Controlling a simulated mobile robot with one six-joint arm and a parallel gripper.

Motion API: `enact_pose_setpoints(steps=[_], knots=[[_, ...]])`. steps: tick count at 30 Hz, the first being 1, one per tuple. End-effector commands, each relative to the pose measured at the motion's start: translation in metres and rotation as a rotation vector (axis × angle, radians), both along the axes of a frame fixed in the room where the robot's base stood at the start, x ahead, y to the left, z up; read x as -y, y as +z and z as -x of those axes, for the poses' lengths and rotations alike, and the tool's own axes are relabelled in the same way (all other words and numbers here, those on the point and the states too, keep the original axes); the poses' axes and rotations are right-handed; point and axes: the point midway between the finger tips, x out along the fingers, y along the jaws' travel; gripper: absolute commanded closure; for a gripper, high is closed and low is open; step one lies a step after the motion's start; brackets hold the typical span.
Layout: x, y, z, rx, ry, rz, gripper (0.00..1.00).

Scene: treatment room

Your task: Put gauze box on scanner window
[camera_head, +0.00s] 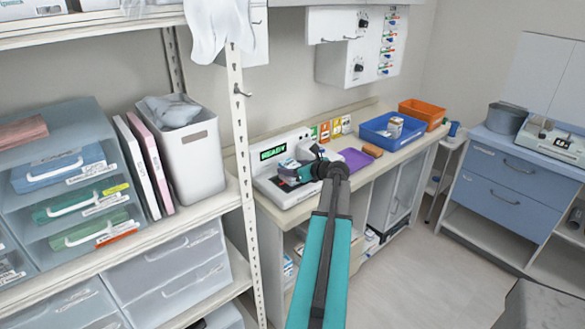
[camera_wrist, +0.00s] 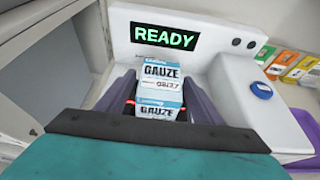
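In the head view my gripper (camera_head: 297,171) is over the scanner's bed, and the box is mostly hidden there. The white scanner (camera_head: 265,188) has a green READY display (camera_head: 273,153), also clear in the wrist view (camera_wrist: 165,37). Small red glows show beside the box, low between the fingers. The scanner window is largely hidden by the box and gripper; I cannot tell whether the box touches it.
A purple mat (camera_head: 354,159) lies right of the scanner. Beyond it are an orange-brown item (camera_head: 372,150), a blue tray (camera_head: 374,133) with a small box inside, and an orange bin (camera_head: 424,110). A shelf post (camera_head: 240,150) stands at the left. A blue knob (camera_wrist: 261,89) is on the scanner.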

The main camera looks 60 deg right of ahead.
Motion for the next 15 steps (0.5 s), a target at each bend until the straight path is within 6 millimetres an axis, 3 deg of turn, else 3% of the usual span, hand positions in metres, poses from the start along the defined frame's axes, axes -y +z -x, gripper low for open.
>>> enact_pose_setpoints(steps=[15], knots=[[-0.0013, 0.0048, 0.0036, 0.000, -0.001, 0.000, 0.35]])
